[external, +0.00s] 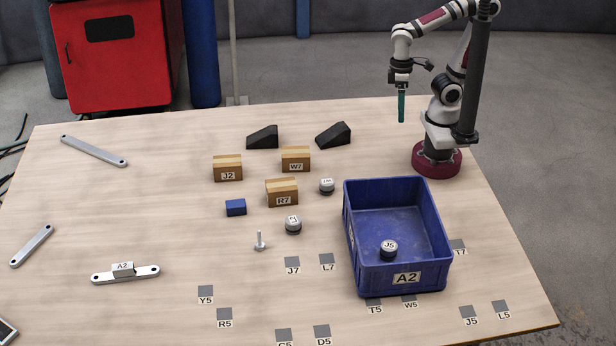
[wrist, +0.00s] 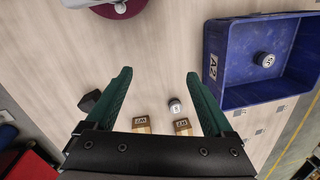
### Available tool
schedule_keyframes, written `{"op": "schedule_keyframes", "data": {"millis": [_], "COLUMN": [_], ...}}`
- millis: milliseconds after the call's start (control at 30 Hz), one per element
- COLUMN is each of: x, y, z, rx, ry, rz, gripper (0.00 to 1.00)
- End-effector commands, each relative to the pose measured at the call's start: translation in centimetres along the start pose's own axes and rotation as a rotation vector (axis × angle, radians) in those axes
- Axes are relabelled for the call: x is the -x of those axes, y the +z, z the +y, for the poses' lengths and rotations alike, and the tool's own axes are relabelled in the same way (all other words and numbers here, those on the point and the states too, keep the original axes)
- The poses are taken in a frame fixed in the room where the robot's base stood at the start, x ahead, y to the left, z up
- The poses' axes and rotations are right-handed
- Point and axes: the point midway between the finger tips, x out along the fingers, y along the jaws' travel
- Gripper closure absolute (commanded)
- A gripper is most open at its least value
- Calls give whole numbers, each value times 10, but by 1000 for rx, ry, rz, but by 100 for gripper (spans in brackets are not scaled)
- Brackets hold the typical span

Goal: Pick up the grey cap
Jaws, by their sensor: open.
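Two caps with light grey tops and dark lower bands stand on the table, one (external: 327,186) right of the cardboard boxes and one (external: 293,225) in front of them. A similar cap labelled J5 (external: 389,249) sits inside the blue bin (external: 434,205); it also shows in the wrist view (wrist: 264,59). One table cap (wrist: 175,106) shows in the wrist view between my green fingers, well below them. My gripper (external: 401,120) hangs high above the back right of the table, apart from every cap. In the wrist view my gripper (wrist: 158,75) is open and empty.
Cardboard boxes (external: 228,168), black wedges (external: 333,134), a blue block (external: 236,207) and an upright bolt (external: 260,241) stand around the table caps. Metal brackets (external: 93,150) lie at the left. Labelled grey squares (external: 292,265) mark the front. The left middle is mostly clear.

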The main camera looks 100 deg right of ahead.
Motion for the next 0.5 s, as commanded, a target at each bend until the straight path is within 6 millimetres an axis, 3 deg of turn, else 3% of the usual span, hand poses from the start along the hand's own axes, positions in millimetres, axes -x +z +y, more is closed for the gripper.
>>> {"op": "schedule_keyframes", "data": {"millis": [33,133,500], "x": [-4,-10,-11], "y": [12,25,26], "z": [11,20,20], "rx": [-110,-226,-231], "ry": [-16,-30,-29], "rz": [2,-3,-5], "gripper": [13,13,8]}}
